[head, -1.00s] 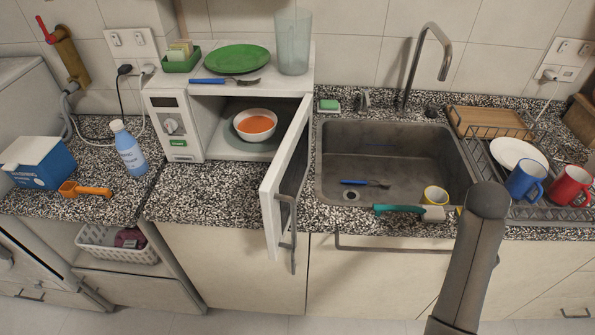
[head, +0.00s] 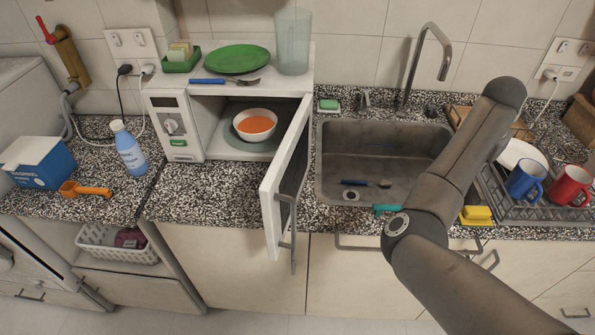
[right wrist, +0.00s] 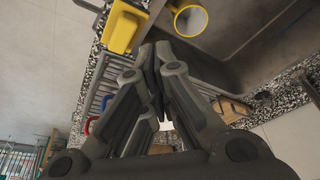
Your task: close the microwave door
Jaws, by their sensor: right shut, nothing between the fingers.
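The white microwave (head: 195,128) stands on the counter left of the sink. Its door (head: 270,215) is wide open, sticking out toward the front over the counter edge, with the handle (head: 293,240) on its right side. A bowl of orange soup (head: 256,125) sits inside. My right gripper (right wrist: 157,58) is shut and empty in the right wrist view, over the sink side. In the head view my right arm reaches over the sink's right part, and its gripper is not seen there. My left gripper is in neither view.
The sink (head: 345,150) holds a blue-handled utensil. A yellow sponge (head: 477,214) lies at the front edge. A dish rack with a blue mug (head: 526,180) and a red mug (head: 570,184) stands right. A green plate (head: 238,59) and a clear cup (head: 293,42) stand on the microwave.

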